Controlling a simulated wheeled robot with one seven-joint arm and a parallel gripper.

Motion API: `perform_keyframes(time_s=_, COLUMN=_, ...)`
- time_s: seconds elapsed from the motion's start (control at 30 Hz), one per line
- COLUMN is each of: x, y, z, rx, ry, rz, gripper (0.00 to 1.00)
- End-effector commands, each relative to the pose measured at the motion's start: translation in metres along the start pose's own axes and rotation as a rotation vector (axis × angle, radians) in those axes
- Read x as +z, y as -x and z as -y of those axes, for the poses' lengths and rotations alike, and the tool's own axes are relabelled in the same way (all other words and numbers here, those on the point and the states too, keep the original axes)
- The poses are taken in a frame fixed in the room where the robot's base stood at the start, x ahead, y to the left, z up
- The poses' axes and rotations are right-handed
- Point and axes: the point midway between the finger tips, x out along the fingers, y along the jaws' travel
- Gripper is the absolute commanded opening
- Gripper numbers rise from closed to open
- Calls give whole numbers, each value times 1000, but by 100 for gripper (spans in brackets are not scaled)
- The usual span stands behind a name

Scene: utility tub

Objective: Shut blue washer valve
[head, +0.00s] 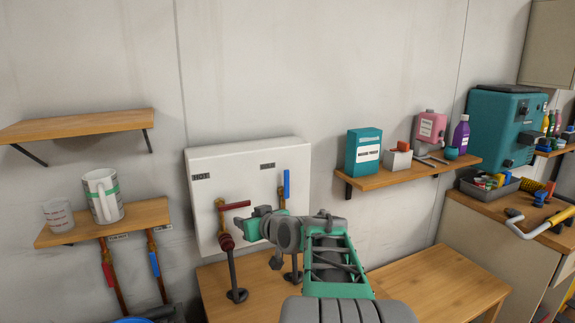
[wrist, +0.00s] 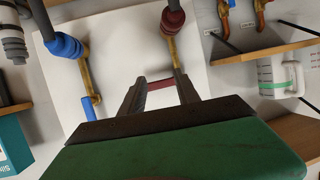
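A white wall panel (head: 205,165) has labels reading HOT and COLD. Its blue valve handle (head: 286,184) stands upright under the COLD label; in the wrist view the blue handle (wrist: 92,107) is at the left, by a brass pipe with a blue collar (wrist: 64,47). The red valve handle (head: 235,206) lies level, pointing right in the head view. My gripper (head: 243,224) is in front of the panel, near the red handle. In the wrist view its fingers (wrist: 160,90) are apart, with the red handle (wrist: 160,85) showing between their tips; contact cannot be told.
Under the left shelf (head: 60,235) hang another red handle (head: 107,275) and blue handle (head: 155,264) on copper pipes. A right shelf (head: 400,178) holds a teal box (head: 363,152) and bottles. A wooden bench (head: 440,285) lies below.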

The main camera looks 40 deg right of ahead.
Motion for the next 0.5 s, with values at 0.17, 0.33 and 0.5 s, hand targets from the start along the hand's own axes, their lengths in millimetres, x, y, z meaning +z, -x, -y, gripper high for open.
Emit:
perform_keyframes(time_s=0.17, x=-64, y=36, z=-126, rx=138, ry=-13, rz=-297, gripper=38)
perform_keyframes(time_s=0.33, x=-80, y=36, z=-145, rx=157, ry=-11, rz=-355, gripper=38)
perform_keyframes(time_s=0.5, x=-92, y=6, z=-148, rx=154, ry=-10, rz=-353, gripper=38)
